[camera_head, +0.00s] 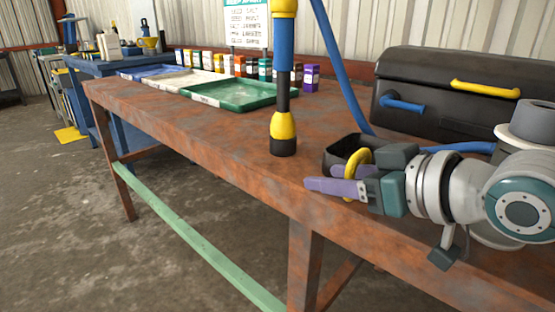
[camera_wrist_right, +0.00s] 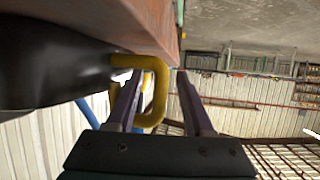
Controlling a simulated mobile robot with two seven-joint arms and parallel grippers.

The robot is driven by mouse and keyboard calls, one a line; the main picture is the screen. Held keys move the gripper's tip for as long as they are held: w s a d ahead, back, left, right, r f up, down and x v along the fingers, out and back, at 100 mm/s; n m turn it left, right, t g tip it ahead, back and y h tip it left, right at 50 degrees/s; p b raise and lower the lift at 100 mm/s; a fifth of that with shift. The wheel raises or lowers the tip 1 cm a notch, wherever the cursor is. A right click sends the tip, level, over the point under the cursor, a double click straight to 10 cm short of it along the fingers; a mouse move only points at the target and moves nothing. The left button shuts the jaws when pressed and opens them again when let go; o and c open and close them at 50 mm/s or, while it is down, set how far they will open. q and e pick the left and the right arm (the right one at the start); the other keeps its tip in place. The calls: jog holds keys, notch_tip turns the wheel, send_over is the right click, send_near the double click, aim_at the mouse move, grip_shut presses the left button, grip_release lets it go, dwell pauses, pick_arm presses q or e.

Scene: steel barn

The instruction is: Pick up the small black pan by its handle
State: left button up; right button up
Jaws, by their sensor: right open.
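The small black pan (camera_head: 336,150) sits on the rusty table top near its front edge, with its yellow loop handle (camera_head: 352,168) toward that edge. My right gripper (camera_head: 335,184) reaches in from the right at the handle, with its purple fingers open. In the right wrist view the black pan (camera_wrist_right: 50,65) fills the left side. The outer bar of the yellow handle (camera_wrist_right: 160,85) lies between the two open fingers of the right gripper (camera_wrist_right: 157,85). I cannot tell whether either finger touches it. The gripper partly hides the pan in the head view. My left gripper is not in view.
A blue, black and yellow post (camera_head: 283,125) stands on the table (camera_head: 210,125) just left of the pan. A large black case (camera_head: 455,85) with blue and yellow handles is behind the gripper. A green tray (camera_head: 230,97) and several small boxes stand farther back.

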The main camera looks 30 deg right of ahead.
jog(key=shift+w+a+f, duration=0.1)
jog(key=shift+w, duration=0.15)
jog(key=shift+c, duration=0.4)
grip_shut()
dwell(0.9)
